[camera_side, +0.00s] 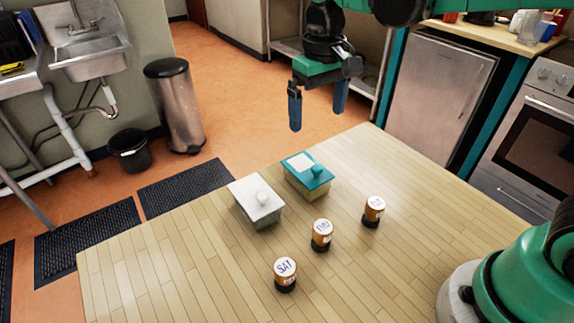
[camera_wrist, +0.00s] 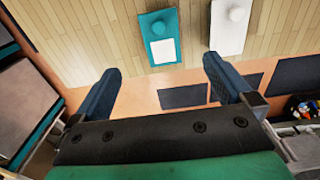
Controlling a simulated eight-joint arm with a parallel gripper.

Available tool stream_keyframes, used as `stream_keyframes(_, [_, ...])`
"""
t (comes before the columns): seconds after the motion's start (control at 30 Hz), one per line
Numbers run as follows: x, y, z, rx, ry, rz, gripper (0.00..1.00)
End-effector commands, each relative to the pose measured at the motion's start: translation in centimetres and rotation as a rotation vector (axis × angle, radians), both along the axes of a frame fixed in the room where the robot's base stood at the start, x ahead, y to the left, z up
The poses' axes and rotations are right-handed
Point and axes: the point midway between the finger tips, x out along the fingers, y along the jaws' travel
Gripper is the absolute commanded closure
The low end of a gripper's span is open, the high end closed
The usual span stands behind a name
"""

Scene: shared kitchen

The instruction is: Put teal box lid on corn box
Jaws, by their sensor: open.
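The teal lid (camera_side: 311,168), with a round teal knob and a pale label, sits on a yellowish box (camera_side: 318,190) on the table. I see no marking that tells whether this is the corn box. In the wrist view the teal lid (camera_wrist: 147,33) is at top centre, beyond my fingertips. A white lid (camera_side: 251,194) with a white knob sits on a grey-green box (camera_side: 268,219) just left of it; that lid also shows in the wrist view (camera_wrist: 229,35). My gripper (camera_side: 318,112) is open and empty, above and behind the boxes, apart from both.
Three small orange-brown jars stand in front of the boxes: one marked SAT (camera_side: 285,275), one in the middle (camera_side: 322,236) and one at right (camera_side: 374,212). The wooden table (camera_side: 170,265) is clear on its left. A stove and a small fridge stand behind at right.

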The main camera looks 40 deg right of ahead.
Motion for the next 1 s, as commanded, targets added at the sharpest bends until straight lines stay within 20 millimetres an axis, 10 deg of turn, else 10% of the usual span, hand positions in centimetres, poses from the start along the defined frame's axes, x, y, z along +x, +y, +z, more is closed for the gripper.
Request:
stream_keyframes(0.37, [-2.6,-1.5,1.3,0.015,-0.163,-0.003,0.0])
stream_keyframes(1.0, [-8.2,-4.4,-2.0,0.0,-0.624,0.0,0.0])
